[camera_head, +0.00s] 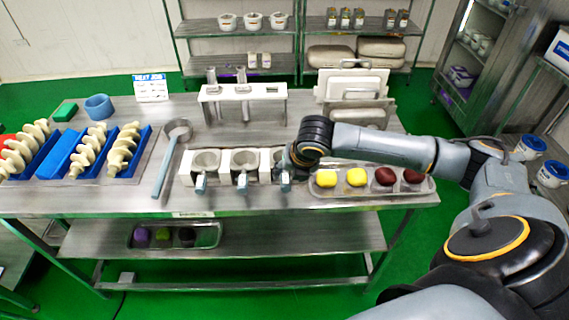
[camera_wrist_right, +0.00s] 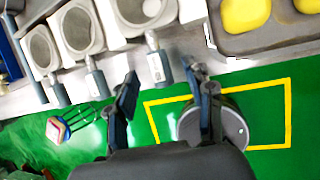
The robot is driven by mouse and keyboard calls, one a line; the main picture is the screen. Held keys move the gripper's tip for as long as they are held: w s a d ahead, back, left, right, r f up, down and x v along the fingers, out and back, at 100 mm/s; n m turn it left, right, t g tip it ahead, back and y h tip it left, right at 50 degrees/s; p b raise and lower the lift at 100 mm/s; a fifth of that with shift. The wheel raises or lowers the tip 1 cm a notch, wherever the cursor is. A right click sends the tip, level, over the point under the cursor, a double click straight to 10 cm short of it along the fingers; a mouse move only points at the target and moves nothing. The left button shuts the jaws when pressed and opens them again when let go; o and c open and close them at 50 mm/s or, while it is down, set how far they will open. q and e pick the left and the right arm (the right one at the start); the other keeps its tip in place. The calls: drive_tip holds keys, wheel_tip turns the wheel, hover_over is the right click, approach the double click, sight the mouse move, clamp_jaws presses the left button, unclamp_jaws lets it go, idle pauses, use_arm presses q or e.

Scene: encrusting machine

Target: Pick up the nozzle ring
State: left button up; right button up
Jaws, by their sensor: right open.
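Several grey rings with blue-grey handles sit in a row of white blocks on the steel table; I take these as the nozzle rings. The left ring (camera_head: 205,160) and middle ring (camera_head: 243,160) show clearly in the head view. The right ring (camera_wrist_right: 145,8) is mostly hidden there by my right gripper (camera_head: 289,172), but shows at the top of the right wrist view. My right gripper (camera_wrist_right: 161,72) is open and empty, its fingers on either side of that ring's handle (camera_wrist_right: 158,66); contact is not visible. My left gripper is out of view.
A tray (camera_head: 372,190) of yellow and dark red pieces lies just right of the blocks. A long-handled round tool (camera_head: 163,165) lies left of them. A white stand (camera_head: 243,93) with upright metal parts is behind. A blue ring-shaped part (camera_head: 98,106) sits back left.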

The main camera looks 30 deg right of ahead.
sight(287, 179)
drive_tip(key=p+x, duration=0.1)
drive_tip(key=x, duration=0.4)
drive_tip(key=shift+a+f, duration=0.15)
drive_tip(key=shift+a, duration=0.05)
drive_tip(key=shift+c, duration=0.2)
clamp_jaws()
